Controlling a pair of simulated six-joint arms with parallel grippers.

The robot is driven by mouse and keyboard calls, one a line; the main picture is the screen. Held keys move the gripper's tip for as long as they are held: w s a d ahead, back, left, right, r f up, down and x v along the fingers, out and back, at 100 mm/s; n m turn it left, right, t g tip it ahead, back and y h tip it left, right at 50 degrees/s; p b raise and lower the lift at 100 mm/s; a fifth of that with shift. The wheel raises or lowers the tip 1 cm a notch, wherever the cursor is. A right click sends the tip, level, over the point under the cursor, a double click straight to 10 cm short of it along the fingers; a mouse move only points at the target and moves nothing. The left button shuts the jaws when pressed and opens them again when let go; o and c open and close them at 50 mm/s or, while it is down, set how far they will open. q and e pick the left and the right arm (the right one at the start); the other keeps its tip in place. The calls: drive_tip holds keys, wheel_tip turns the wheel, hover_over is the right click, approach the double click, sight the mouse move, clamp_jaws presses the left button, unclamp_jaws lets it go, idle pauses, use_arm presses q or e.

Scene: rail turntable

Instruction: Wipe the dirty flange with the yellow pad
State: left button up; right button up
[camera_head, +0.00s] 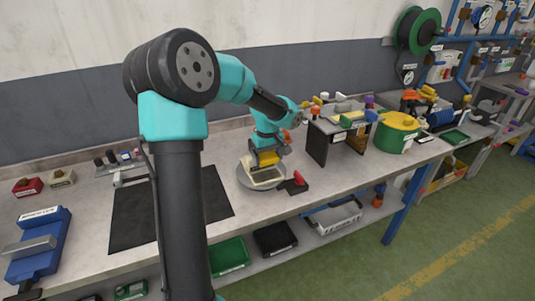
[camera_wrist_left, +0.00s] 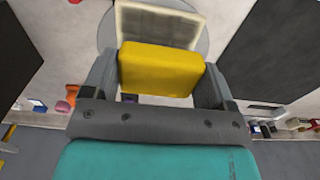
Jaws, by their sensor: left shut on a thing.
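My left gripper (camera_head: 266,152) reaches down over the round grey turntable (camera_head: 243,178) and is shut on the yellow pad (camera_head: 268,159). In the left wrist view, the yellow pad (camera_wrist_left: 160,68) sits between the two grey fingers of the left gripper (camera_wrist_left: 157,75). A cream, square-edged piece that looks like the flange (camera_head: 265,178) lies on the turntable just below the pad. It also shows beyond the pad in the left wrist view (camera_wrist_left: 160,22), with faint darker marks. The pad hides part of it, and I cannot tell whether they touch. My right gripper is not in view.
A black block with a red part (camera_head: 296,184) sits right beside the turntable. A dark stand (camera_head: 335,138) with small items is further right, then a yellow-green drum (camera_head: 397,132). A black mat (camera_head: 130,215) lies left. A blue vise-like tool (camera_head: 38,243) is far left.

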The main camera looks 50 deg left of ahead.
sight(273, 176)
use_arm(q)
drive_tip(key=shift+f, duration=3.05)
drive_tip(key=shift+f, duration=0.5)
drive_tip(key=shift+w, duration=0.15)
drive_tip(key=shift+w+d+r, duration=0.1)
drive_tip(key=shift+w+d, duration=0.25)
drive_tip(key=shift+w, duration=0.5)
drive_tip(key=shift+w, duration=0.1)
drive_tip(key=shift+w+d, duration=0.35)
drive_tip(key=shift+w, duration=0.5)
drive_tip(key=shift+s, duration=0.15)
drive_tip(key=shift+s+a, duration=0.3)
drive_tip(key=shift+s, duration=0.55)
